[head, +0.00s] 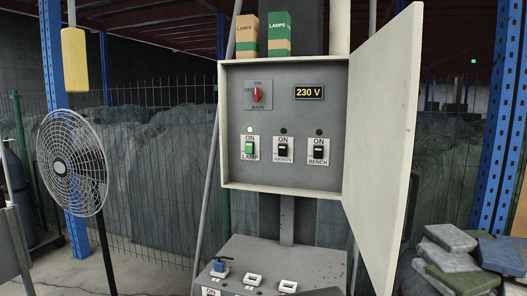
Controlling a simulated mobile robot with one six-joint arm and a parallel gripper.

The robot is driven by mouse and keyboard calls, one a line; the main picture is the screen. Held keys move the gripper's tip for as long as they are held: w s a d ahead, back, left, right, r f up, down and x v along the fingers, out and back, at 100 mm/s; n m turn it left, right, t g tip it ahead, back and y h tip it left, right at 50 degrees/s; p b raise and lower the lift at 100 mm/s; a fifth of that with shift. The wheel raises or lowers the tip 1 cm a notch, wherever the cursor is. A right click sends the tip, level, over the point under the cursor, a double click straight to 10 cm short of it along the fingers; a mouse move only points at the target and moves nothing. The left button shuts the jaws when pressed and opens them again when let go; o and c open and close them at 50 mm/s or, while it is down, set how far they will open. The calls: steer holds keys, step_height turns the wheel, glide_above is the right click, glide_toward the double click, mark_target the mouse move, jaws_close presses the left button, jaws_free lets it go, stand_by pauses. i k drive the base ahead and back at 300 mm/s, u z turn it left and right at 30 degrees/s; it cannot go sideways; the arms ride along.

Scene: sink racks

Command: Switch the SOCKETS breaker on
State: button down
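The SOCKETS breaker (283,150) is the middle of three switches in the open electrical box (327,190). Its rocker is black, with ON printed above and a small label below that is hard to read. The small indicator above it is dark. The LAMP breaker (249,147) to its left shows green, and its indicator (249,130) is lit white. The BENCH breaker (318,151) to its right is black with a dark indicator. The red MAIN knob (257,94) stands about upright, towards ON. The display (309,92) reads 230 V. My gripper is not in view.
The box door (384,130) stands open at the right. Two LAMPS cartons (279,34) sit on top of the box. A grey console (265,262) with sockets stands below. A fan (72,162) and a hanging yellow block (74,59) are at left. Blocks (465,250) are piled at right.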

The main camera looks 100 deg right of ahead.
mark_target(282, 149)
steer(key=u, duration=0.55)
steer(key=k, duration=0.35)
steer(key=z, duration=2.6)
steer(key=i, duration=0.1)
steer(key=u, duration=1.2)
steer(key=k, duration=0.15)
steer(key=z, duration=0.05)
